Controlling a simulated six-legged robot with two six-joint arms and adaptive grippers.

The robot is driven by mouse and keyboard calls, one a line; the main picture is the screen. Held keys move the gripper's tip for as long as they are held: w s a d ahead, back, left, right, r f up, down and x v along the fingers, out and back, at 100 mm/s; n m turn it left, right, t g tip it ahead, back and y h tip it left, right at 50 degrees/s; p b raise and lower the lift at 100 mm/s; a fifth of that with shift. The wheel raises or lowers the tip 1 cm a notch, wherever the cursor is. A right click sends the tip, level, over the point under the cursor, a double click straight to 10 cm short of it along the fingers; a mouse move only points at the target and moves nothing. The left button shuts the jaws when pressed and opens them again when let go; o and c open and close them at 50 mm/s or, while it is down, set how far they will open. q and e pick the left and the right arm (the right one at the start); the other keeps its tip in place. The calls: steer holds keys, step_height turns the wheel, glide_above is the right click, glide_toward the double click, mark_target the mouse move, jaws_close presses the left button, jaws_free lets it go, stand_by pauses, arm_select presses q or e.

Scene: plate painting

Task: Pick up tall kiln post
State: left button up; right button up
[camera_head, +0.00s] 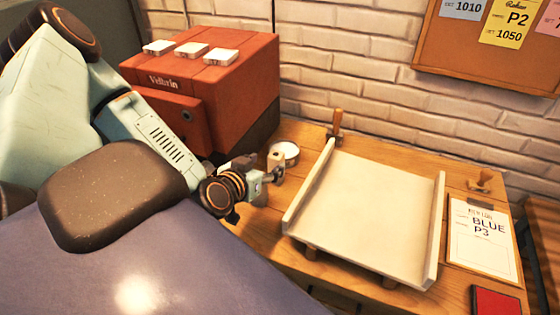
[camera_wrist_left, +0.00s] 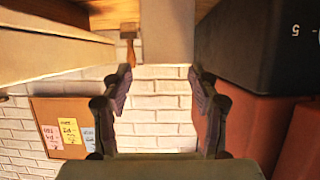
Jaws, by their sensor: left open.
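A pale beige upright post, which looks like the tall kiln post (camera_head: 275,160), stands on the wooden table beside the red kiln. In the left wrist view, which is upside down, a pale column (camera_wrist_left: 167,30) comes down from the top edge. It lines up between the fingers of my left gripper (camera_wrist_left: 160,78), which is open with nothing between its fingertips. In the head view my left gripper (camera_head: 268,182) is right at the post, partly overlapping its lower part. I cannot tell whether they touch. My right gripper is not in view.
A red kiln (camera_head: 245,85) stands close on the left. A large cream tray-like slab (camera_head: 365,210) lies to the right.

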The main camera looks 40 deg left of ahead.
mark_target(275, 156)
arm_select(q)
steer(key=shift+a, duration=0.1)
steer(key=shift+a+f+b, duration=0.1)
steer(key=shift+a+b, duration=0.05)
steer(key=shift+b, duration=0.4)
steer(key=b+x, duration=0.2)
steer(key=x, duration=0.3)
steer(key=shift+w, duration=0.25)
steer(key=shift+w+b, duration=0.3)
steer(key=shift+b, duration=0.05)
steer(key=shift+w+a+b, duration=0.15)
steer(key=shift+b, duration=0.15)
steer(key=shift+w+f, duration=0.15)
steer(key=shift+w, duration=0.3)
steer(key=shift+c, duration=1.3)
steer(key=shift+s+r, duration=0.2)
steer(key=shift+s, duration=0.2)
steer(key=c, duration=0.5)
steer(key=shift+w+f, duration=0.15)
steer(key=shift+w, duration=0.1)
steer(key=c, duration=0.4)
steer(key=shift+s, duration=0.1)
jaws_close()
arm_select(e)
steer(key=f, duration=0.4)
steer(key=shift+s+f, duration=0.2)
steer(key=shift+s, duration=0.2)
